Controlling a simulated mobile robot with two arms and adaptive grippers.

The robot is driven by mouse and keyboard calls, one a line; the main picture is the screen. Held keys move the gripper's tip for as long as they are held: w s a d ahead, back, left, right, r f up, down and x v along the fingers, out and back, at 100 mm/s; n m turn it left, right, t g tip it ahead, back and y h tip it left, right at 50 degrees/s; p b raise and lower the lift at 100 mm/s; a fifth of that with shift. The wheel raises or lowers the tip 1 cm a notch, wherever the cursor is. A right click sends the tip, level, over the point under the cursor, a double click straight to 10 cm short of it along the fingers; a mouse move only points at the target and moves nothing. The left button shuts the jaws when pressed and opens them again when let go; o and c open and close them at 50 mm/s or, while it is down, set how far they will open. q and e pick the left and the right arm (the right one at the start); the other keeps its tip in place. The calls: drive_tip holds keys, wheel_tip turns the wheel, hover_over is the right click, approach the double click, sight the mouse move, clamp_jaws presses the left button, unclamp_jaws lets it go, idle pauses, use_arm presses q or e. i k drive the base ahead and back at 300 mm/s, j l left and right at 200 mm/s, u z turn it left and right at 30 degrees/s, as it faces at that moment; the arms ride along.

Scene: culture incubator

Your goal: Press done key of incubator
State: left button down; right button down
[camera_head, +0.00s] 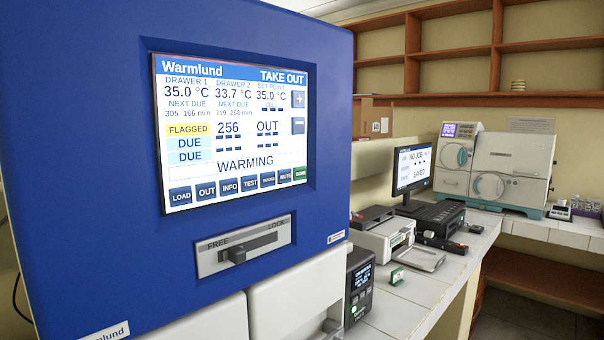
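The blue incubator (100,120) labelled Warmlund fills the left half of the view. Its screen (235,130) reads "TAKE OUT" and "WARMING", with drawer 1 at 35.0 °C and drawer 2 at 33.7 °C. A row of keys runs along the screen's lower edge. The last one on the right is the green done key (299,174), with small lettering. Plus and minus keys are at the screen's right side. Below the screen is a FREE/LOCK slider (237,255), its knob nearer the FREE end. Neither of my grippers is in view.
White drawers (297,297) sit under the blue housing. To the right, a tiled bench (400,308) carries a small black device (359,285), a printer-like unit (383,238), a monitor (412,168) and a white-and-grey machine (510,165). Wooden shelves (455,52) hang behind.

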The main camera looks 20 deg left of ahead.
sight(299, 172)
drive_tip(key=l+u, duration=0.35)
drive_tip(key=l, duration=0.7)
drive_tip(key=k+l+u, duration=0.1)
drive_tip(key=l+u, duration=0.25)
drive_tip(key=l, duration=0.7)
